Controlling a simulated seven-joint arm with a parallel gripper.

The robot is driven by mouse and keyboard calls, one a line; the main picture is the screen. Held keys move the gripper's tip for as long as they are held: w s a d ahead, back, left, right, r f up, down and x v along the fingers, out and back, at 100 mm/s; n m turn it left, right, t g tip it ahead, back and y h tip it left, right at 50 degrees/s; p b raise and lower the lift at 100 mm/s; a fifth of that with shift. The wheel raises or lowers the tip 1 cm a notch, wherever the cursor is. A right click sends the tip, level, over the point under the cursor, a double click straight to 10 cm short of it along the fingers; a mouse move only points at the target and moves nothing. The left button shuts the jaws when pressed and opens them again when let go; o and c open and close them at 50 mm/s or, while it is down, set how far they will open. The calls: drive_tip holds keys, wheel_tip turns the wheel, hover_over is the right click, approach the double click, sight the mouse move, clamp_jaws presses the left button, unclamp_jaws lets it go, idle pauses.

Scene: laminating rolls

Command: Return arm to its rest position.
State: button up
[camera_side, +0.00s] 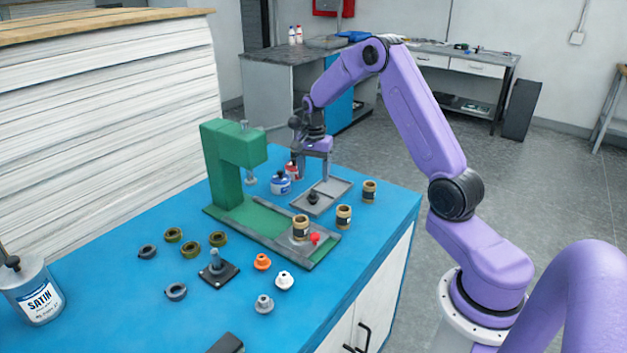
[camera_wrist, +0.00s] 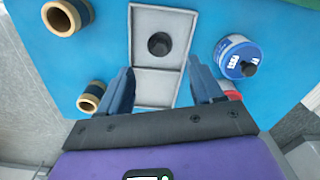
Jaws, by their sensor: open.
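My purple arm reaches from the right over the blue bench. My gripper (camera_side: 315,174) hangs pointing down above the far end of a grey two-part tray (camera_side: 332,190). In the wrist view my gripper (camera_wrist: 165,78) has its two fingers well apart, with nothing between them but a view of the tray (camera_wrist: 180,20) below. A small black knobbed piece (camera_side: 312,199) lies in the tray, and it also shows in the wrist view (camera_wrist: 159,44). No held object shows.
A blue-labelled pot (camera_side: 280,184) and a red-labelled one (camera_side: 292,169) stand close left of my gripper. A green press (camera_side: 228,165) stands further left. Tan rolls (camera_side: 369,190) (camera_side: 344,217) (camera_side: 300,227) stand near the tray. Several rings and knobs lie on the front bench.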

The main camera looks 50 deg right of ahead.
drive_tip(key=shift+r, duration=0.1)
drive_tip(key=shift+s+a+r+n, duration=0.15)
drive_tip(key=shift+s+a+n, duration=0.2)
drive_tip(key=shift+n, duration=0.55)
drive_tip(key=s+a+r+n+t+h, duration=0.1)
drive_tip(key=s+a+r+n, duration=0.2)
drive_tip(key=s+a+n, duration=0.5)
drive_tip(key=s+a+r+n, duration=0.4)
drive_tip(key=s+a+n, duration=0.1)
drive_tip(key=a+n, duration=0.55)
drive_tip(key=s+a+r+n, duration=0.1)
drive_tip(key=s+a+n, duration=0.2)
drive_tip(key=s, duration=0.7)
drive_tip(key=s+a+r+n+y, duration=0.1)
drive_tip(key=s+a+n, duration=0.2)
drive_tip(key=s, duration=0.8)
drive_tip(key=shift+s+r+n+g, duration=0.3)
drive_tip(key=shift+r+n+g, duration=0.1)
drive_tip(key=shift+n, duration=0.05)
